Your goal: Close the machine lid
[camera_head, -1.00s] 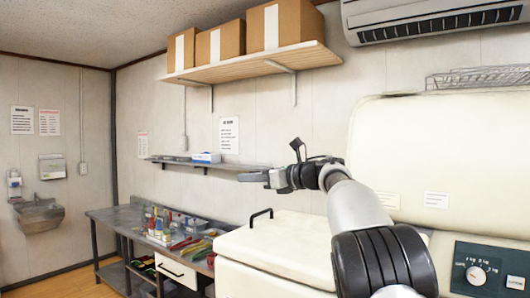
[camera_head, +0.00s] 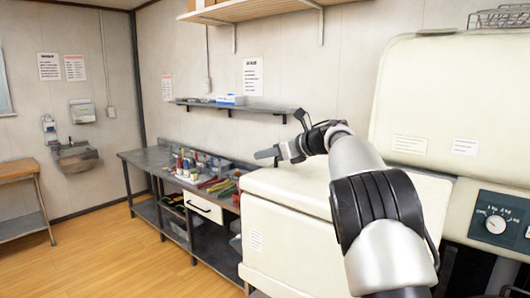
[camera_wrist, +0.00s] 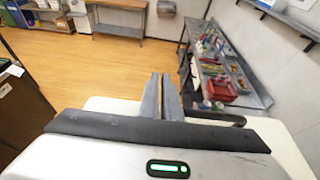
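The cream machine shows at the right of the head view. Its cream lid (camera_head: 300,188) lies over the lower front part, and I cannot tell if it is fully down. The tall rear section (camera_head: 440,95) stands upright behind it. My gripper (camera_head: 267,153) is above the lid's left edge, pointing left, with my arm reaching across the lid. In the wrist view my gripper's fingers (camera_wrist: 160,82) are close together, with nothing seen between them. A dark bar (camera_wrist: 225,119), perhaps the lid's handle, shows just right of the fingers. The handle is not clear in the head view.
A grey workbench (camera_head: 150,160) with tools and bottles stands left of the machine. A narrow wall shelf (camera_head: 270,108) runs behind my gripper. A dial panel (camera_head: 497,222) is on the machine's right. The wooden floor (camera_head: 120,255) at left is open.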

